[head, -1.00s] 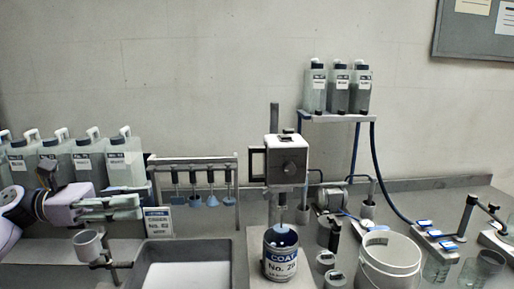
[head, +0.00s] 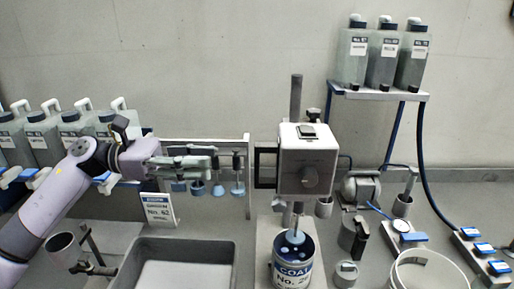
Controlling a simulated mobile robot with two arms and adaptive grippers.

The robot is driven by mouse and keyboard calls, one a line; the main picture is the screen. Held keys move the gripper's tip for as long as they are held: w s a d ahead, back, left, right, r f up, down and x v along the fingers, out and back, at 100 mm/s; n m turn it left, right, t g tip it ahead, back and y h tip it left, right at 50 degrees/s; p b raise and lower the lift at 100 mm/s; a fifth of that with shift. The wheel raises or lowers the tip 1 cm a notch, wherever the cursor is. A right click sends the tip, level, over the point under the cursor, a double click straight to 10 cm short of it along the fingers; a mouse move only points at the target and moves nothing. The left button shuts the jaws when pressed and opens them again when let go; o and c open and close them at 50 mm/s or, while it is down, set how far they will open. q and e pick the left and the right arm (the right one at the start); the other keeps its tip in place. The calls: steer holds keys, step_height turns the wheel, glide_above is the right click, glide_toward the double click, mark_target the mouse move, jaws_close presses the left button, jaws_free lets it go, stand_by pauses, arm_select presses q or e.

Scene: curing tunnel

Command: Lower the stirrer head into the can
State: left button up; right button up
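The stirrer head (head: 309,166) is a white and grey box with a round knob, mounted on an upright post (head: 296,98). A dark frame-shaped handle (head: 264,166) sticks out at its left. A shaft hangs below it, with a pale blue paddle (head: 295,237) at the mouth of the blue can (head: 292,270). I cannot tell whether the paddle is above or just inside the rim. My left gripper (head: 216,158) reaches in from the left, left of the handle and apart from it. Its fingers look spread and empty. My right gripper is out of view.
A rack (head: 249,190) of hanging blue stirrers is partly behind my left gripper. A grey tray (head: 235,265) and a sign (head: 158,211) are below it. A white bucket (head: 428,272) stands at right. Bottles stand on a shelf (head: 378,93) above and along the left.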

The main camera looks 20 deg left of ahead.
mark_target(257, 160)
arm_select(q)
steer(key=shift+p+x, duration=2.4)
steer(key=shift+x, duration=3.15)
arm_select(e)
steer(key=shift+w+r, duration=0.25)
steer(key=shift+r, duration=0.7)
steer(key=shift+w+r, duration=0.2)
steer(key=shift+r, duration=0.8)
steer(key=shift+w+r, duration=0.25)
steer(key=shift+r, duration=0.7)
arm_select(q)
steer(key=shift+w+f, duration=0.1)
steer(key=shift+w, duration=0.05)
steer(key=shift+c, duration=0.4)
jaws_close()
